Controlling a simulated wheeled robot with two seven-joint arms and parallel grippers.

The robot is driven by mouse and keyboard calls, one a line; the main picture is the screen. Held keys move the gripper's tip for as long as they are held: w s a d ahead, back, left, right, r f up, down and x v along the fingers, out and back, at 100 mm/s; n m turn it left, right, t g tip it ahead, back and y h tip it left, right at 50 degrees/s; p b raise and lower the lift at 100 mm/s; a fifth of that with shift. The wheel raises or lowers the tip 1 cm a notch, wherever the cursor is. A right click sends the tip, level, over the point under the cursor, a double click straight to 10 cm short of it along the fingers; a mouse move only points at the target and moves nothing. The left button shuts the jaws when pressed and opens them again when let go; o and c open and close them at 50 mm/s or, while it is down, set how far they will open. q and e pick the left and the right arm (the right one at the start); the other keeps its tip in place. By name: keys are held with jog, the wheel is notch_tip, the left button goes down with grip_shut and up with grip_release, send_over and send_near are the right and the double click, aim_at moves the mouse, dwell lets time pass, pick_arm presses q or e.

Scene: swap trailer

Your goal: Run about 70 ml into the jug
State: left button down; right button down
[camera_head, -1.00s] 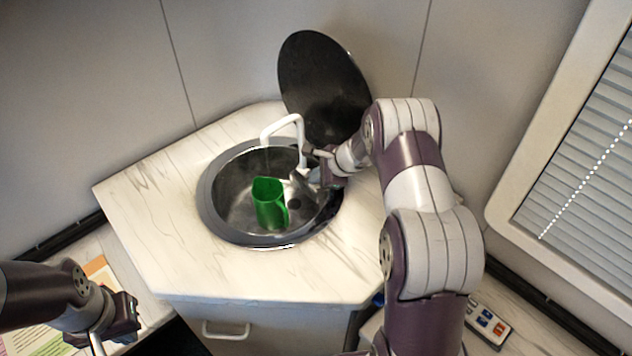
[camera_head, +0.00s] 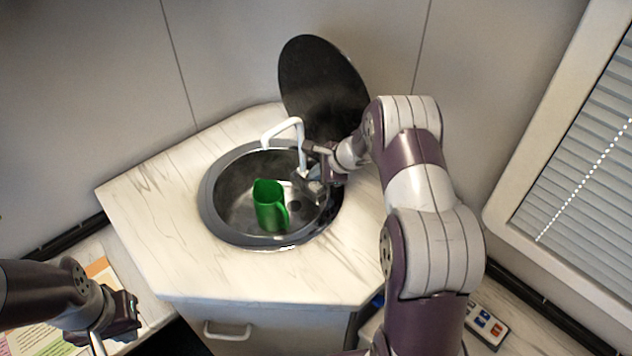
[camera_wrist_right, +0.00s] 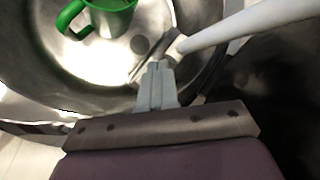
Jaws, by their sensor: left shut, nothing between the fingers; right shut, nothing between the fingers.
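The water level in the jug is hidden. My left gripper (camera_head: 97,345) is shut and empty at the lower left.
A dark round lid (camera_head: 322,85) stands raised behind the sink. The pale marbled counter (camera_head: 160,215) is clear left and in front of the sink. A remote-like panel (camera_head: 487,326) lies at the lower right, and printed sheets (camera_head: 35,338) lie at the lower left.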

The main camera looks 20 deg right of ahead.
aim_at(317, 186)
notch_tip(317, 186, up, 5)
jog(key=p, duration=0.4)
dwell(0.3)
dwell(1.3)
